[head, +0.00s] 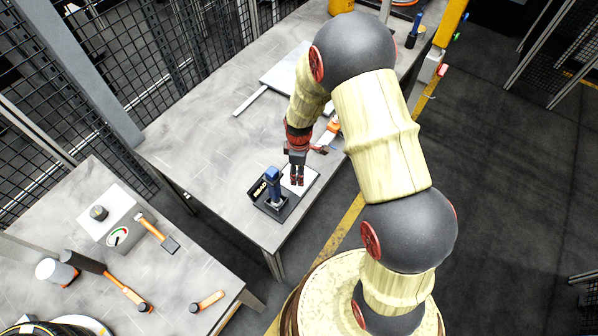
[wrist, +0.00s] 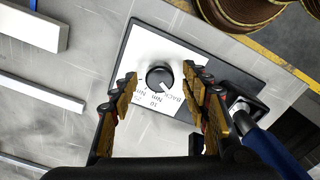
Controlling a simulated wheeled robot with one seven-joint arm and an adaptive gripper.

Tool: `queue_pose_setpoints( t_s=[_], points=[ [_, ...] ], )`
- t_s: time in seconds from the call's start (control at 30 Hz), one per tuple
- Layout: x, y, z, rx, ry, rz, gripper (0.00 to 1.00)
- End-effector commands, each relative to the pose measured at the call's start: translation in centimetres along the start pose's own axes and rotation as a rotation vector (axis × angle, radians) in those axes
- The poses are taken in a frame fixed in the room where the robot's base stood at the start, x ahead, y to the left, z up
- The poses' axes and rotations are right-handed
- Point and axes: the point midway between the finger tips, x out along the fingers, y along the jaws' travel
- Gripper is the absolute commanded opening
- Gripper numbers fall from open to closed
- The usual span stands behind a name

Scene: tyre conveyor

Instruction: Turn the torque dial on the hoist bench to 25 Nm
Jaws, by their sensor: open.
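The torque dial is a round black knob (wrist: 160,77) with a white pointer mark, on a white plate (wrist: 150,50) with a dark border. The mark seems to point toward the lower right. My gripper (wrist: 160,82) is open, with one finger on each side of the knob; I cannot tell whether they touch it. In the head view my gripper (head: 297,181) points down over the white plate (head: 311,178) on the hoist bench (head: 215,140) and hides the knob.
A blue-handled tool (head: 273,180) stands in a black holder close beside my gripper, and its handle shows in the wrist view (wrist: 275,150). A pale flat panel (head: 278,70) lies farther back. A second bench (head: 60,215) on the left bears hammers and a gauge box (head: 115,230).

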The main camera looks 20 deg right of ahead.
Motion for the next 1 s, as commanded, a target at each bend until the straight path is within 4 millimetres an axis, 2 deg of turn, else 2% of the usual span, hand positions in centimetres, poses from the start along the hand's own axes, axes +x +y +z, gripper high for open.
queue_pose_setpoints(
  t_s=[0.17,0.9,1.0],
  points=[
    [-0.03,0.01,0.0,0.0,0.0,0.0,0.46],
    [-0.03,-0.01,0.0,0.0,0.0,0.0,0.04],
    [-0.03,-0.02,0.01,0.001,0.0,0.0,0.03]
  ],
)
